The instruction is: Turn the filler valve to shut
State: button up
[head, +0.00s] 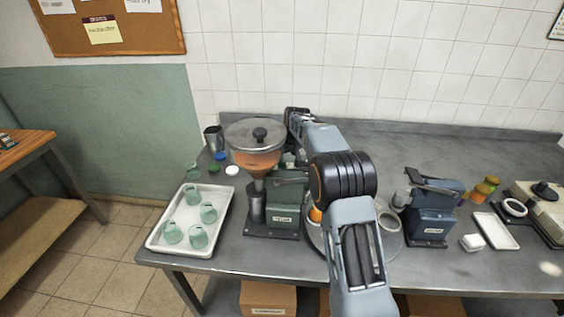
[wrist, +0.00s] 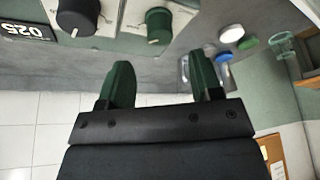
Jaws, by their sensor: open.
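The filler (head: 288,212) stands on the bench in the head view, a green body beside a hopper (head: 254,142) of orange content. In the wrist view, its panel is upside down at the top left. A dark green knob (wrist: 158,24) with a pale pointer mark sits on a white dial there, and a black knob (wrist: 78,12) sits to its left. I cannot tell for sure which knob is the valve. My gripper (wrist: 163,82) is open and empty, its green fingers apart. The dark green knob appears beyond the gap, not between the fingertips. The head view hides the gripper behind my arm and the filler.
A white tray (head: 158,243) of several glass jars stands left of the filler. Lids, including a white one (head: 232,170), and a metal cup (head: 213,137) are behind it. A capping machine (head: 428,215) stands to the right. The tiled wall is close behind the bench.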

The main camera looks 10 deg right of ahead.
aim_at(282, 162)
jog(key=shift+p+x, duration=0.45)
jog(key=shift+x, duration=3.05)
jog(key=c, duration=0.9)
